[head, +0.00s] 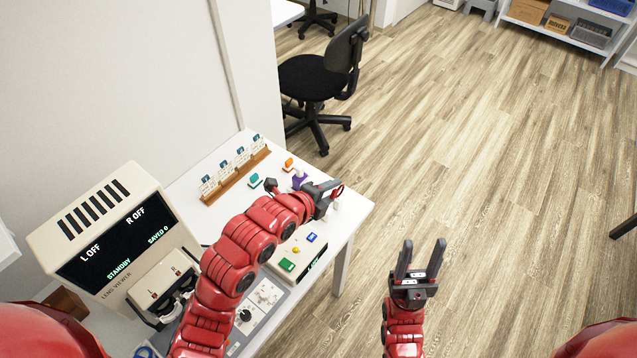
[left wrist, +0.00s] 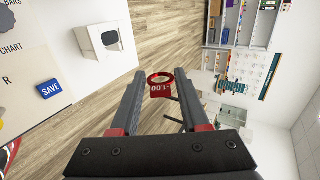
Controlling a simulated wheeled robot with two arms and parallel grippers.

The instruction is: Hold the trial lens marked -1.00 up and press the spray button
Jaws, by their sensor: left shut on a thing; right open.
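My left gripper (head: 328,196) is shut on a trial lens (head: 337,191) with a red rim, held up above the table's right end. In the left wrist view the lens (left wrist: 160,82) sits between the fingertips (left wrist: 160,92), its red tab reading "1.00"; a minus sign cannot be made out. My right gripper (head: 419,258) is open and empty, over the floor right of the table. A console near the table's front edge has a green button (head: 287,264), a yellow button (head: 296,250) and a blue button (head: 311,238), which reads "SAVE" in the left wrist view (left wrist: 49,89). I cannot identify a spray button.
A lens viewer (head: 110,230) stands at left, its screen showing L OFF, R OFF, STANDBY, SAVED 0. A wooden rack (head: 236,178) of labelled cards lies along the table's back. Small teal (head: 255,180), orange (head: 289,164) and purple (head: 299,180) items stand near it.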

